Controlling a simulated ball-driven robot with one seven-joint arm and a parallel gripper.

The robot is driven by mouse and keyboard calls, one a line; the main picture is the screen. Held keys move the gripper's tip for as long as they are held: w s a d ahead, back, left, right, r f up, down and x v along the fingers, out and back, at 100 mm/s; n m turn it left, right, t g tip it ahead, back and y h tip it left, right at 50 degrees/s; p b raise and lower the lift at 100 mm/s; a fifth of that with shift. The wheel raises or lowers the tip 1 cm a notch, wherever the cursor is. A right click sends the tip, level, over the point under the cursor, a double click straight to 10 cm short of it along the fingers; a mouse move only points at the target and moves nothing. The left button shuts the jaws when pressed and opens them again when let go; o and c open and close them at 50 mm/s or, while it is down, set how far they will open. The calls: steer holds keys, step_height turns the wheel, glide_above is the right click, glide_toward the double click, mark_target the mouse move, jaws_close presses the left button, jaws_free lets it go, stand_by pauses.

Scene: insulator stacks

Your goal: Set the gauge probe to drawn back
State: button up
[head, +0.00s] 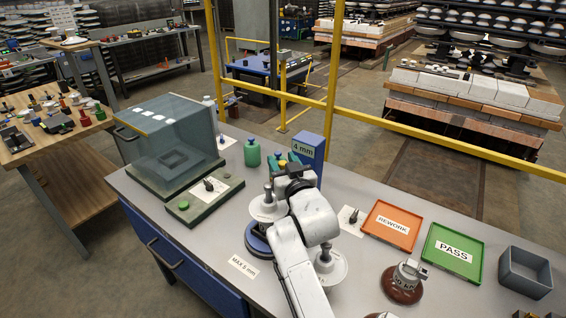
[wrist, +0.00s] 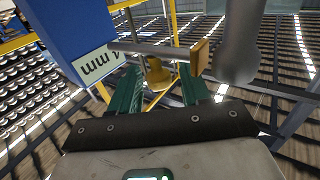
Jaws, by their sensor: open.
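The gauge is a blue upright box (head: 309,148) with a "4 mm" label, standing behind my gripper; its blue side also fills the upper left of the wrist view (wrist: 60,35). A thin grey rod (wrist: 138,48) runs out from it to an orange-yellow tip plate (wrist: 200,58), close to a grey cylinder (wrist: 236,45). A yellow knob (wrist: 158,73) is at the rod. My gripper (wrist: 163,82) is open, its green fingers on either side of the knob in that view. In the head view my gripper (head: 283,164) hides most of the probe. Contact with the knob cannot be told.
A white insulator disc (head: 263,209) on a blue base (head: 256,239) stands just left of my arm. A green bottle (head: 252,153), a clear-sided box (head: 165,140), an orange REWORK tray (head: 391,226) and a green PASS tray (head: 453,252) share the bench.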

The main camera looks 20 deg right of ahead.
jaws_close()
stand_by(0.4)
